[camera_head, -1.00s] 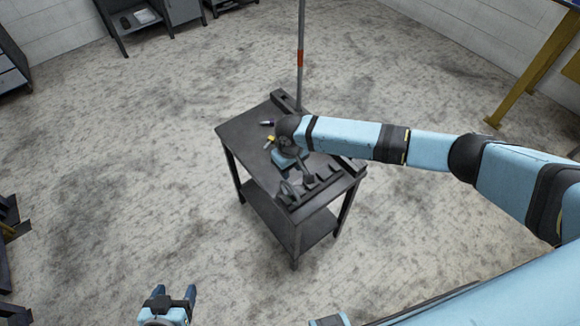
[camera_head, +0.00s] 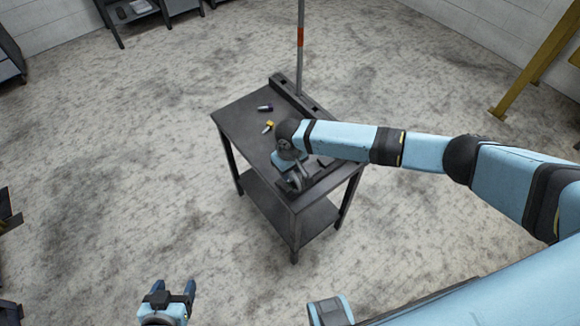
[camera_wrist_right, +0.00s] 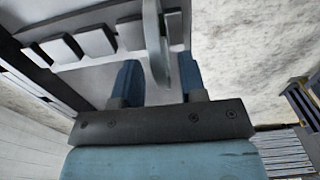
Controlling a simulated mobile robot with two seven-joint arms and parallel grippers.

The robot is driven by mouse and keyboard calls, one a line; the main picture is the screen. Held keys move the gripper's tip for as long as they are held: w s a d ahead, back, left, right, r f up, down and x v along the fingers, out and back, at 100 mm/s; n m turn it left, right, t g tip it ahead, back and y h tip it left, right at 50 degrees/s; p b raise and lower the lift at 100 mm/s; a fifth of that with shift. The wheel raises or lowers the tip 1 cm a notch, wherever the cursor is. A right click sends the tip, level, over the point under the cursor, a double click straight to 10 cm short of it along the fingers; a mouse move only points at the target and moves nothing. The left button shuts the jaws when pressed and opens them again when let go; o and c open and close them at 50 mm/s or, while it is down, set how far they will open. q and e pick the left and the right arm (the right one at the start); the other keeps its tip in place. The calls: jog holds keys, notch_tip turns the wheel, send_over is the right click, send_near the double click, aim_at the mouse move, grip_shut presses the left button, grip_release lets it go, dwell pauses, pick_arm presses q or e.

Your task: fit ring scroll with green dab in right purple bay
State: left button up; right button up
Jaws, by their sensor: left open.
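A grey, ring-like upright piece (camera_head: 295,183) stands near the front end of the dark table, at my right gripper. In the right wrist view a thin grey upright piece (camera_wrist_right: 156,42), seen nearly edge-on, stands between and just beyond the two blue fingers of my right gripper (camera_wrist_right: 160,82). The fingers are apart, with gaps on both sides of it. My left gripper (camera_head: 174,290) is open and empty, far from the table at the bottom.
In the right wrist view several grey blocks (camera_wrist_right: 98,41) stand in a row beside the upright piece.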

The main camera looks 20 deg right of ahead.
grip_shut()
jog(key=shift+r+p, duration=0.45)
jog(key=shift+p, duration=0.1)
jog(key=shift+r+p, duration=1.1)
jog(key=shift+p, duration=0.35)
jog(key=shift+r, duration=0.1)
